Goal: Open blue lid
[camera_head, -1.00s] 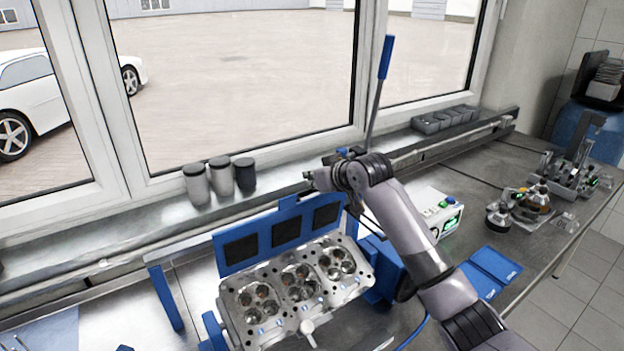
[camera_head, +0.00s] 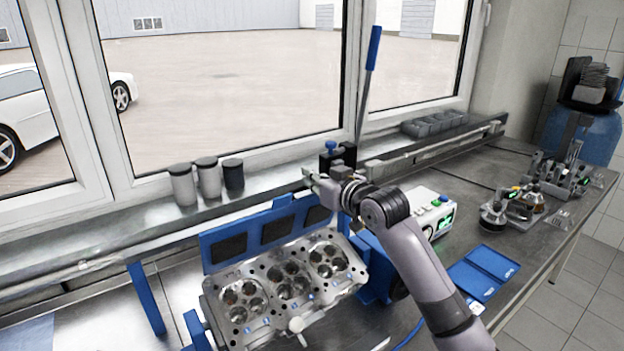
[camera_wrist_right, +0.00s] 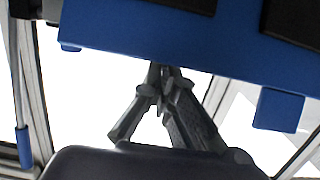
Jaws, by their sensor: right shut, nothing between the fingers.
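The blue lid (camera_head: 223,233), a long panel with dark rectangular windows, stands raised along the far side of the metal cylinder head (camera_head: 285,287). In the right wrist view its blue surface (camera_wrist_right: 160,35) fills the top. My right gripper (camera_head: 308,177) is shut and empty, at the lid's upper edge near its right half. In the wrist view the closed fingertips (camera_wrist_right: 160,70) reach the lid's edge; I cannot tell whether they touch it. My forearm hides part of what lies behind it. My left gripper is not in view.
A lever with a blue handle (camera_head: 374,48) rises behind my right gripper. Several grey and black canisters (camera_head: 208,178) stand on the windowsill. A white box with a green display (camera_head: 430,215) and a flat blue case (camera_head: 485,272) lie to the right of my arm.

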